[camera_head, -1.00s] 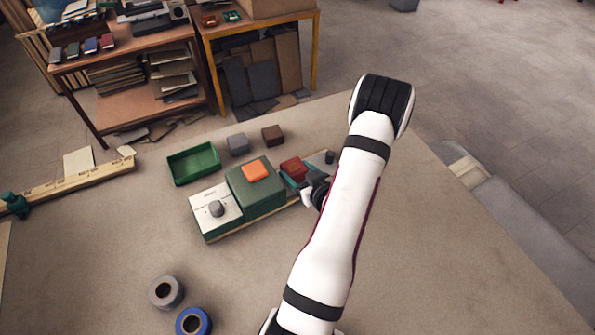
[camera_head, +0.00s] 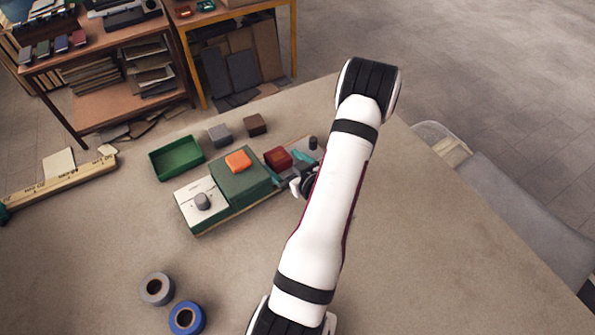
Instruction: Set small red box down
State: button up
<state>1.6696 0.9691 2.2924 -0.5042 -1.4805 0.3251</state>
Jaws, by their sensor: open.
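The small red box (camera_head: 278,158) sits at the right end of the machine, just right of the green block that carries an orange pad (camera_head: 238,161). My gripper (camera_head: 290,172) is at the box's lower right side, partly hidden by my arm. Its jaws are open, with a teal part showing close to the box. Whether a finger touches the box cannot be told. What lies directly under the box is partly hidden.
A green tray (camera_head: 177,158), a grey block (camera_head: 220,135) and a brown block (camera_head: 255,125) stand behind. A white panel with a grey knob (camera_head: 203,201) is at left. Tape rolls (camera_head: 157,289) lie in front. The table's right side is clear.

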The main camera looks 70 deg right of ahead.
jog(key=v, duration=1.4)
jog(key=w+d+n+g+y, duration=0.2)
jog(key=w+g+y, duration=0.1)
jog(key=w+g, duration=0.35)
jog(key=w+a+r+g+y, duration=0.1)
jog(key=w+a+r, duration=0.5)
jog(key=w+a, duration=0.1)
jog(key=a+r+y, duration=0.1)
jog(key=a+r, duration=0.1)
jog(key=a, duration=0.6)
jog(key=w+a+r+g+y, duration=0.1)
jog(key=a+r+y, duration=0.1)
jog(key=a, duration=0.7)
jog(key=shift+w+a, duration=0.25)
jog(key=s+a+r+y, duration=0.1)
jog(key=s+a, duration=0.1)
jog(key=a, duration=0.2)
jog(key=s+a+r+g+y, duration=0.1)
jog(key=a, duration=0.3)
jog(key=s+a+r+g+y, duration=0.1)
jog(key=s+a, duration=0.1)
jog(key=a, duration=0.2)
jog(key=shift+s+y, duration=0.3)
jog(key=shift+c, duration=1.1)
